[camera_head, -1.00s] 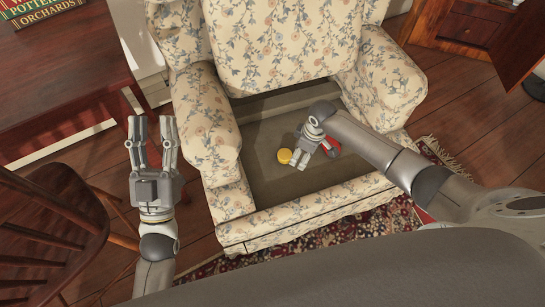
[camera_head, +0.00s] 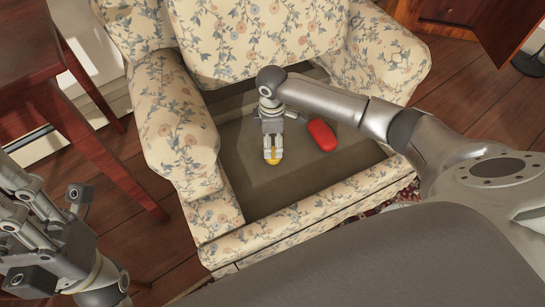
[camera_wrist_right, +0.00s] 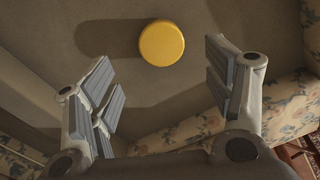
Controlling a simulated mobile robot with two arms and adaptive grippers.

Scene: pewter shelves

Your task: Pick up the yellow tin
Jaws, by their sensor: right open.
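The yellow tin (camera_head: 274,162) is a small round disc on the grey-brown seat of the floral armchair (camera_head: 290,230). In the right wrist view the tin (camera_wrist_right: 162,43) lies whole at upper centre, just beyond the spread fingertips of my right gripper (camera_wrist_right: 160,68). That gripper is open and empty, and neither finger appears to touch the tin. My left gripper (camera_head: 48,205) is at the lower left of the head view, away from the chair, with its fingers apart and nothing seen between them.
A red rounded object (camera_head: 322,135) lies on the seat just right of my right gripper. The chair's padded arms (camera_head: 175,135) and front edge rise around the seat. A dark wooden table (camera_head: 40,90) stands at the left, a wooden cabinet (camera_head: 455,12) at the upper right.

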